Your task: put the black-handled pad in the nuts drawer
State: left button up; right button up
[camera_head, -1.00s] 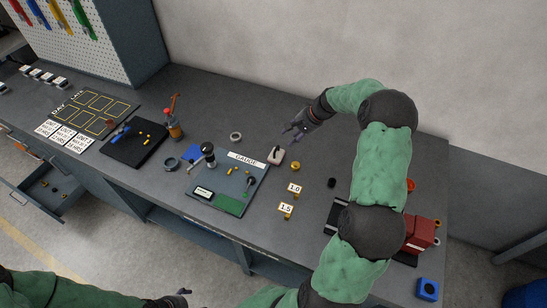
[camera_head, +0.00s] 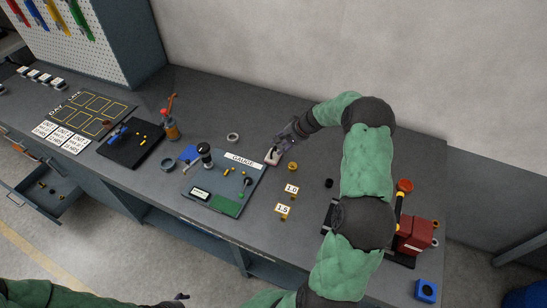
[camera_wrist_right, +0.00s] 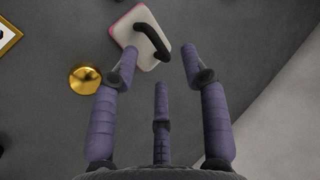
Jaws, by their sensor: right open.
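The black-handled pad is a small pale block with a pink edge and a black arched handle. It lies on the bench at the right edge of the gauge board in the head view (camera_head: 270,158), and at the top of the right wrist view (camera_wrist_right: 134,28). My right gripper (camera_head: 279,146) is open and empty, just behind the pad, with its fingertips close to the handle in the right wrist view (camera_wrist_right: 158,62). An open drawer (camera_head: 32,205) at the far left holds small brass and dark pieces; I see no readable label. My left gripper (camera_head: 180,297) shows only partly at the bottom edge.
The gauge board (camera_head: 225,180) lies left of the pad. A brass piece (camera_head: 292,167) sits close to the pad's right. Tags marked 1.0 (camera_head: 291,188) and 1.5 (camera_head: 283,209) stand nearer the front.

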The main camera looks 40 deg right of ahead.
jog(key=x, duration=0.2)
jog(key=shift+w+f, duration=0.15)
jog(key=shift+f, duration=0.1)
jog(key=shift+c, duration=0.3)
grip_shut()
jog(key=shift+r, duration=0.15)
